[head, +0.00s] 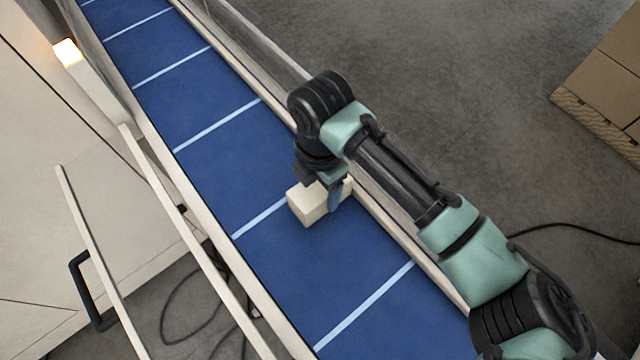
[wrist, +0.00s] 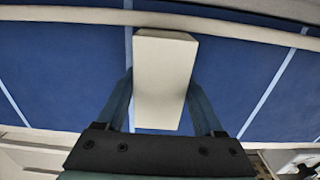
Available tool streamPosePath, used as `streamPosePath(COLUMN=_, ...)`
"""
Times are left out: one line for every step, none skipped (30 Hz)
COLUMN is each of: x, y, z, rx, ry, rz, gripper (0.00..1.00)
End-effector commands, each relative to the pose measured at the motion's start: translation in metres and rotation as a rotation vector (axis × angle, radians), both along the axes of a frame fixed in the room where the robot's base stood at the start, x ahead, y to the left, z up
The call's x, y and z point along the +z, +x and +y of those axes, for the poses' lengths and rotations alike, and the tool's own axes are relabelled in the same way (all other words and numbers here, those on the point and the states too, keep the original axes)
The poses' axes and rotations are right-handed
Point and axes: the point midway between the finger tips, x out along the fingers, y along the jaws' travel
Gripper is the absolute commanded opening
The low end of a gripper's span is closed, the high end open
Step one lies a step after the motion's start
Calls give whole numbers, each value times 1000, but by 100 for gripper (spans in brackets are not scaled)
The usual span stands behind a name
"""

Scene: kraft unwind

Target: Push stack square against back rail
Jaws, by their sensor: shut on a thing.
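A cream, block-shaped stack (head: 308,205) sits on the blue belt (head: 285,280), close to the belt's right side in the head view. It also shows in the wrist view (wrist: 162,85), long and roughly upright in the picture between the two blue fingers. My gripper (head: 322,196) is shut on the stack, with one finger on each side; the wrist view shows the fingers too (wrist: 160,98). In the wrist view the stack's far end reaches a cream rail (wrist: 60,14) along the top. I cannot tell whether they touch. My gripper hides part of the stack in the head view.
Pale stripes (head: 365,305) cross the belt. A rail (head: 400,240) runs along its right side and another (head: 200,210) along its left. A lit lamp (head: 67,52) stands at upper left. Cardboard boxes (head: 612,60) are at upper right. The belt beyond the stack is clear.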

Motion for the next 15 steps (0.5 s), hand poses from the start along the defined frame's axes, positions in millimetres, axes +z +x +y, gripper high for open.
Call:
streamPosePath(x=2, y=3, z=-4, rx=-6, ry=-8, rz=-8, gripper=14)
streamPosePath(x=2, y=3, z=-4, rx=-6, ry=-9, rz=-9, gripper=14)
streamPosePath(x=2, y=3, z=-4, rx=-6, ry=-9, rz=-9, gripper=14)
streamPosePath(x=2, y=3, z=-4, rx=-6, ry=-9, rz=-9, gripper=14)
streamPosePath(x=2, y=3, z=-4, rx=-6, ry=-9, rz=-9, gripper=14)
streamPosePath(x=1, y=3, z=-4, rx=-6, ry=-8, rz=-8, gripper=14)
streamPosePath(x=1, y=2, z=-4, rx=-6, ry=-8, rz=-8, gripper=14)
streamPosePath(x=1, y=2, z=-4, rx=-6, ry=-8, rz=-8, gripper=14)
streamPosePath(x=1, y=2, z=-3, rx=-6, ry=-8, rz=-8, gripper=14)
streamPosePath(x=1, y=2, z=-3, rx=-6, ry=-8, rz=-8, gripper=14)
streamPosePath(x=1, y=2, z=-3, rx=-6, ry=-7, rz=-7, gripper=14)
streamPosePath(x=0, y=1, z=-2, rx=-6, ry=-7, rz=-7, gripper=14)
streamPosePath(x=0, y=1, z=-2, rx=-6, ry=-6, rz=-7, gripper=14)
streamPosePath(x=0, y=1, z=-1, rx=-6, ry=-6, rz=-7, gripper=14)
streamPosePath(x=0, y=0, z=-1, rx=-6, ry=-6, rz=-7, gripper=14)
